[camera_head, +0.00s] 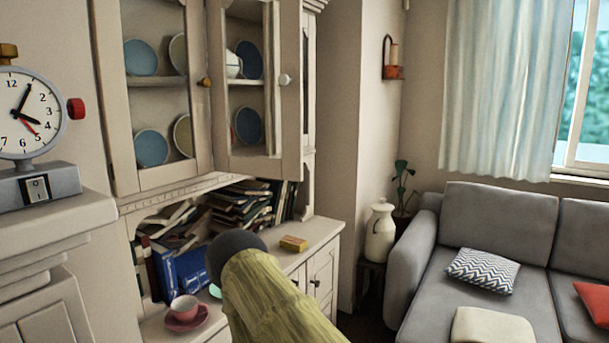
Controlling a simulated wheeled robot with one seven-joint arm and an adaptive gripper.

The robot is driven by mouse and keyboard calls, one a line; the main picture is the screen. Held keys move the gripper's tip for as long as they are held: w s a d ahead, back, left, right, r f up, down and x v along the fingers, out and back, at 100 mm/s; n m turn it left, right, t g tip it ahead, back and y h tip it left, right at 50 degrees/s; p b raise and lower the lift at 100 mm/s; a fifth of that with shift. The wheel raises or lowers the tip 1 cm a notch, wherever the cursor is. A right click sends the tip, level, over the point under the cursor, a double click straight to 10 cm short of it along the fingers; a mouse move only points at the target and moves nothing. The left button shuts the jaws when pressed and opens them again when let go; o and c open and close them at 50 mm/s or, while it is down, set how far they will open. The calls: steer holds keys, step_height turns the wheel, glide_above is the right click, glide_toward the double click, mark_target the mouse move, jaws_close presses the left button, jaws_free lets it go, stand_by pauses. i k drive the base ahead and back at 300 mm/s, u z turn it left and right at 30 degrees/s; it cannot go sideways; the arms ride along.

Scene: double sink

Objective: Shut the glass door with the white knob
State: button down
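The glass door with the white knob (236,163) is the right-hand door of the cream cabinet, in the upper middle of the view. Its white knob (284,79) is on the door's right side. The door appears to stand ajar, but how far is hard to tell. Blue plates and a white cup show through or behind it. My arm (262,300) rises from the bottom edge, below and in front of the cabinet, with a dark rounded joint at its top. My gripper is not in view, and nothing of mine is seen touching the door.
The neighbouring glass door has a brass knob (204,82). A clock (30,115) stands at left. A grey sofa (500,220) is at right.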

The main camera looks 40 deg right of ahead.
mark_target(291, 77)
steer(key=z, duration=1.05)
steer(key=i, duration=0.5)
steer(key=u, duration=1)
